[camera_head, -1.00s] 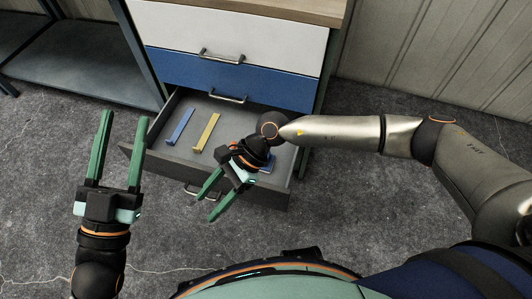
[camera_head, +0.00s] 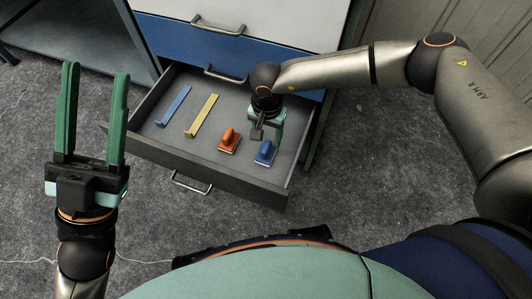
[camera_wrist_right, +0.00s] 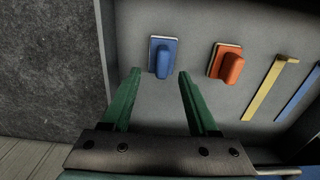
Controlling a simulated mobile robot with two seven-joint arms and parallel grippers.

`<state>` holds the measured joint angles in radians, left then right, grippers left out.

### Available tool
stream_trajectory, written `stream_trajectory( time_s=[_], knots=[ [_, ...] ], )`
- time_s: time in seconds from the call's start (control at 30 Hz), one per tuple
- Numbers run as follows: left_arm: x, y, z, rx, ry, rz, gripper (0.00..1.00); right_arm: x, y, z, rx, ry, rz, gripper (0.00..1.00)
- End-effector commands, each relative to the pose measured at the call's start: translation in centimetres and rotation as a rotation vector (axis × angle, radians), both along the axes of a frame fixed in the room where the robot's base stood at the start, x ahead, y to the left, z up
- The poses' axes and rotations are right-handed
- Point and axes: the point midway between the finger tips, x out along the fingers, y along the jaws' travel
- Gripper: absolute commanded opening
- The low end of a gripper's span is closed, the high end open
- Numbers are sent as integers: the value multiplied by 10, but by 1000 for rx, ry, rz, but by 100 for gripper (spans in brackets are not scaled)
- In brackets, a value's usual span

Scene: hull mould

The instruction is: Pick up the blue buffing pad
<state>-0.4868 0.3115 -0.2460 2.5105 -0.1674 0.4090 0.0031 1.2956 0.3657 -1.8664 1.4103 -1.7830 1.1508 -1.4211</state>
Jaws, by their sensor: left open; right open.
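The blue buffing pad (camera_head: 265,153) lies in the open drawer at its right end. It has a pale base and a raised blue grip. It also shows in the right wrist view (camera_wrist_right: 163,58), just beyond and between my fingertips. My right gripper (camera_head: 267,136) is over the drawer, pointing down, close behind the pad. In the right wrist view its green fingers (camera_wrist_right: 160,72) are apart with nothing between them. My left gripper (camera_head: 95,70) is open and empty, left of the drawer and away from the pad.
An orange pad (camera_head: 229,140) lies just left of the blue one. A yellow strip (camera_head: 202,115) and a blue strip (camera_head: 174,106) lie further left in the grey drawer (camera_head: 200,164). The drawer's right side wall (camera_wrist_right: 103,50) is close to my right gripper.

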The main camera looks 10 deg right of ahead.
Motion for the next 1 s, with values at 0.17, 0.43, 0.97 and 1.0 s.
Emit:
stream_trajectory(
  time_s=[0.17,0.43,0.97,1.0],
  knots=[
    [0,-1,-6,-2,4,-4,50,0,0,-13,0,0,0,60],
    [1,-3,-28,15,6,1,50,4,3,-48,1,2,-1,60],
    [1,-4,-33,22,11,3,50,4,2,-62,1,0,-1,42],
    [1,-4,-33,21,11,4,50,4,2,-62,1,0,-1,38]
  ],
)
